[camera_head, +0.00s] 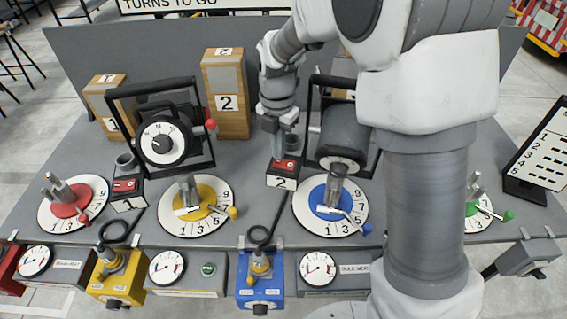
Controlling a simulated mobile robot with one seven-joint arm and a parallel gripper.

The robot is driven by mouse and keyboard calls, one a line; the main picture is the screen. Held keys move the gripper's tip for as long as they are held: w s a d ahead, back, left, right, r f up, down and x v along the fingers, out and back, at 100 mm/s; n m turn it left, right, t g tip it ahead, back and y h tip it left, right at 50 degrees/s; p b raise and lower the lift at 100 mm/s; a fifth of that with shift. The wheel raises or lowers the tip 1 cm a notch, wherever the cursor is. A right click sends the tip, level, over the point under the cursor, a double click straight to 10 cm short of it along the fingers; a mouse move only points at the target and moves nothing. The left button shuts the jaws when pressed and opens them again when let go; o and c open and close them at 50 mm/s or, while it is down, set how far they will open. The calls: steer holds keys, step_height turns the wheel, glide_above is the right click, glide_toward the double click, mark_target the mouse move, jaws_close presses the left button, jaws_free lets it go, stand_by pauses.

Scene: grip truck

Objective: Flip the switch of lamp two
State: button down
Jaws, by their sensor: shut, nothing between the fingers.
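A small black switch box with a red rocker switch (287,165) and a "2" label (283,182) stands on the grey table near the middle. My gripper (278,152) points down just above and behind this box. Its fingers are shut and empty. I cannot tell whether the fingertips touch the switch. A black drum-shaped lamp (343,135) in a black frame stands behind and to the right, partly hidden by my arm. A matching box with a red switch (124,185) and a "1" label stands at the left.
A framed lamp with a dial (162,142) and wooden blocks marked "1" (106,92) and "2" (226,100) stand at the back left. Red (84,212), yellow (182,218) and blue (314,218) numbered dials with upright posts line the front. My arm covers the right side.

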steer(key=shift+f+b, duration=0.45)
steer(key=shift+f, duration=0.3)
steer(key=shift+r, duration=0.1)
steer(key=shift+r+p, duration=2.7)
steer(key=shift+r, duration=0.8)
steer(key=s+d+r+m+t, duration=0.1)
steer(key=s+d+r+m, duration=0.1)
steer(key=r+m, duration=0.1)
steer(key=s+d+r+m, duration=0.3)
steer(key=r+m, duration=0.1)
steer(key=m, duration=0.2)
steer(key=s+d+r+m+t, duration=0.1)
steer(key=s+d+r+m, duration=0.2)
steer(key=r+m, duration=0.1)
steer(key=shift+s+d+t, duration=0.15)
steer(key=shift+d+t, duration=0.1)
steer(key=shift+t, duration=0.05)
steer(key=s+d+r+m+t, duration=0.1)
steer(key=s+d+m, duration=0.2)
steer(key=s+m, duration=0.3)
steer(key=s+d+r+m+t, duration=0.1)
steer(key=s+d+m+t, duration=0.1)
steer(key=s+m, duration=0.5)
steer(key=d+m, duration=0.1)
steer(key=m, duration=0.3)
steer(key=shift+d+r, duration=0.15)
steer(key=shift+r, duration=0.2)
